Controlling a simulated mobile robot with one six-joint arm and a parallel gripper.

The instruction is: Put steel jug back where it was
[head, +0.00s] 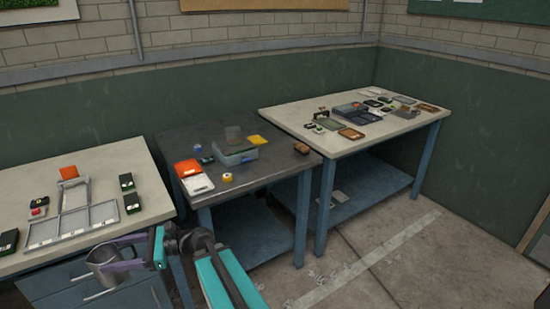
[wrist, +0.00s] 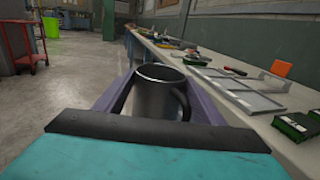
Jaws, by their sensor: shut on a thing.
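The steel jug (head: 106,262) is a dark grey metal cup with a handle. My gripper (head: 118,262) is shut on it, in front of the left table's near edge in the head view. In the wrist view the jug (wrist: 158,92) stands upright between the two purple fingers of my gripper (wrist: 160,105), with its open rim up and its handle to the right. I cannot tell how far the jug is from the table edge. Its lower part is hidden in the wrist view.
The left table (head: 100,160) holds a grey divided frame (head: 75,225), an orange block (head: 69,172) and several dark green boxes (head: 132,203). A dark middle table (head: 265,170) carries a bluish bin (head: 236,154) and a white tray (head: 196,184). A far-right table (head: 395,145) is cluttered. Open floor (head: 400,265) lies at right.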

